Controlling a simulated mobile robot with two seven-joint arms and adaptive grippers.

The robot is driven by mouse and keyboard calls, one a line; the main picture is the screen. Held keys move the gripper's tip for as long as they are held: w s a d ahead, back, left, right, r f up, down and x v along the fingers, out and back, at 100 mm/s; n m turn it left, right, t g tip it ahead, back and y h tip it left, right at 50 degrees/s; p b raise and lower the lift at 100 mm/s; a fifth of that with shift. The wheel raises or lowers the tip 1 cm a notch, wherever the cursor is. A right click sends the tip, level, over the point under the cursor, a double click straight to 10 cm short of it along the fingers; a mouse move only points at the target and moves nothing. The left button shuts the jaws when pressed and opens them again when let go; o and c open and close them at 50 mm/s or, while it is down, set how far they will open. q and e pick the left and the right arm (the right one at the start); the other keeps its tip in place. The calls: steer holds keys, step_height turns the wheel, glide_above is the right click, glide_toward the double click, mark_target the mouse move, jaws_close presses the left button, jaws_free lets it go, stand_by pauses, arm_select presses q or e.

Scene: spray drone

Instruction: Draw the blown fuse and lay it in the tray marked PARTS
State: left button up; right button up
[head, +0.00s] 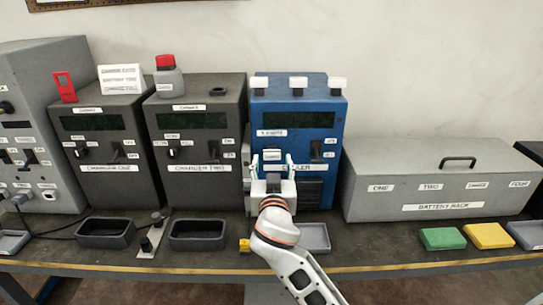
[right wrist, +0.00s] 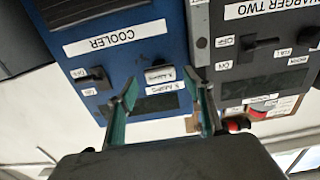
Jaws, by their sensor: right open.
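Nothing is held. I cannot tell whether that piece is the blown fuse. A grey tray (head: 315,237) lies in front of the cooler, partly behind my arm. No PARTS mark is readable. My left gripper is out of view.
Charger one (head: 106,150) and charger two (head: 197,140) stand left of the cooler, with dark trays (head: 106,233) (head: 199,235) before them. A grey battery rack (head: 440,180) stands right. Green (head: 442,238) and yellow (head: 488,235) blocks lie near the front edge.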

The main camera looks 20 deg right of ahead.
steer(key=shift+x, duration=1.25)
steer(key=shift+b, duration=0.3)
jaws_close()
steer(key=shift+s+a, duration=0.1)
steer(key=shift+s, duration=0.05)
steer(key=shift+v, duration=2.85)
steer(key=shift+f, duration=0.1)
